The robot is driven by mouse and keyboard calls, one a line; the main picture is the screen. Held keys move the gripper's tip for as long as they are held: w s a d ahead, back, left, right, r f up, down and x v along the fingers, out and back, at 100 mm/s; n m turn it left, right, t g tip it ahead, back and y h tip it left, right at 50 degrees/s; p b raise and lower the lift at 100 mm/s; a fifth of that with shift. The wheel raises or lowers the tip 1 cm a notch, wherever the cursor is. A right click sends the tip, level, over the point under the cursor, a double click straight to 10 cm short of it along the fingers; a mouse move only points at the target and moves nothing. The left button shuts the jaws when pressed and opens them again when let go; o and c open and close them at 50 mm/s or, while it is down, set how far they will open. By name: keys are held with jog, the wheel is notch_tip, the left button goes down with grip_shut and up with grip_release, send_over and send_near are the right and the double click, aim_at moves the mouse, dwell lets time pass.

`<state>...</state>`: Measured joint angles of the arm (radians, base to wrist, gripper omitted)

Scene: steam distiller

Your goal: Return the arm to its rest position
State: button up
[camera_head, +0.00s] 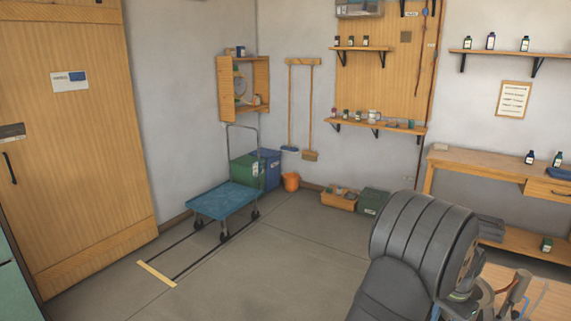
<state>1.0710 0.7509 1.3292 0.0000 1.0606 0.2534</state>
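A large dark grey ribbed cylinder, which looks like part of my arm, fills the lower right and runs off the bottom edge. I cannot make out my gripper's fingers. Small grey and orange parts (512,296) show just right of the cylinder, partly cut off by the frame. I cannot tell what they belong to. The arm appears to touch nothing in the room.
A blue cart (224,201) stands on the open floor (285,265), with a green box (245,171) behind it. A wooden door (80,130) is at left. A workbench (480,163) and a wall shelf (500,53) are at right. A wooden surface (545,292) lies beside the arm.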

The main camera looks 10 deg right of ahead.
notch_tip(320, 180, down, 7)
jog(key=shift+r, duration=0.1)
dwell(0.5)
